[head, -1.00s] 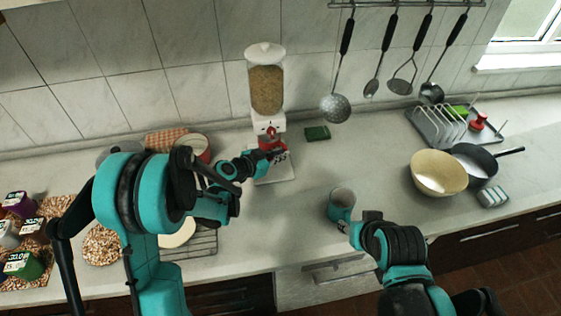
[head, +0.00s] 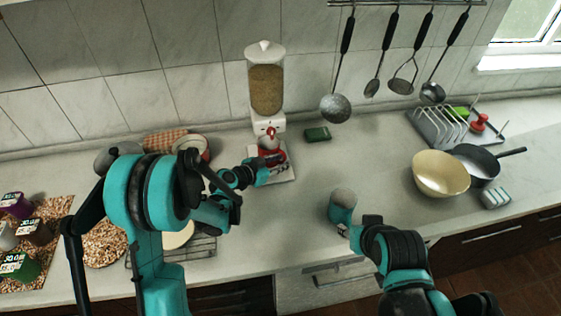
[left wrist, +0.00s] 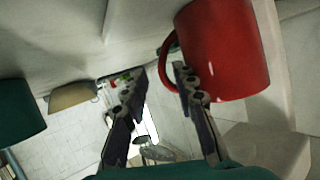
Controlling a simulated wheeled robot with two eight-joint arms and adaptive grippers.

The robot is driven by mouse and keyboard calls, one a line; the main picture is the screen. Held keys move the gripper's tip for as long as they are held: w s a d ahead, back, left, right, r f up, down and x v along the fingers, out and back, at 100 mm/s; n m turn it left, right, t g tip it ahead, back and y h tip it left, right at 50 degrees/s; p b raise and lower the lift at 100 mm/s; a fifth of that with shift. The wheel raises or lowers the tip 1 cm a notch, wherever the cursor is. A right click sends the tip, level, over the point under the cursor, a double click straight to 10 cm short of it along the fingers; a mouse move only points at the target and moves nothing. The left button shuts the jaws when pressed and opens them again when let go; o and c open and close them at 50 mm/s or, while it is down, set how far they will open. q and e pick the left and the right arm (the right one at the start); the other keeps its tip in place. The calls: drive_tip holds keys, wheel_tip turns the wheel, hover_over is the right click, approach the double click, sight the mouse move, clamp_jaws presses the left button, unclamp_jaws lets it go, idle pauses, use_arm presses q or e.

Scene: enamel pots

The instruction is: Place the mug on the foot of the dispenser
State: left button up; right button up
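The red mug (head: 270,157) stands on the white foot (head: 288,174) of the dispenser (head: 266,85), under the spout. It looks upright, but my left gripper partly hides it in the head view. My left gripper (head: 278,166) is beside the mug on its near side. In the left wrist view, the left gripper (left wrist: 160,72) has its fingers apart. The mug (left wrist: 228,50) fills the upper right there, and one fingertip is close to its handle; contact cannot be told.
A cream bowl (head: 440,174), a dark pan (head: 478,163) and a dish rack (head: 436,128) stand at the right. A wire rack (head: 203,247) is under my left arm. The middle counter is mostly clear.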

use_arm(q)
drive_tip(key=s+a+r+n+g+y, duration=0.1)
drive_tip(key=s+a+r+n+y, duration=0.2)
drive_tip(key=s, duration=0.7)
drive_tip(key=s+a+r+n+g+y+p, duration=0.1)
drive_tip(key=s+a+r+n+y, duration=0.2)
drive_tip(key=s+a, duration=0.5)
drive_tip(key=s+a+r+n+g+y+p, duration=0.1)
drive_tip(key=s+a+r+n+y, duration=0.2)
drive_tip(key=s, duration=0.9)
drive_tip(key=a+r+n, duration=0.1)
drive_tip(key=a+r, duration=0.1)
drive_tip(key=a, duration=0.1)
drive_tip(key=shift+a, duration=0.15)
drive_tip(key=shift+f, duration=0.15)
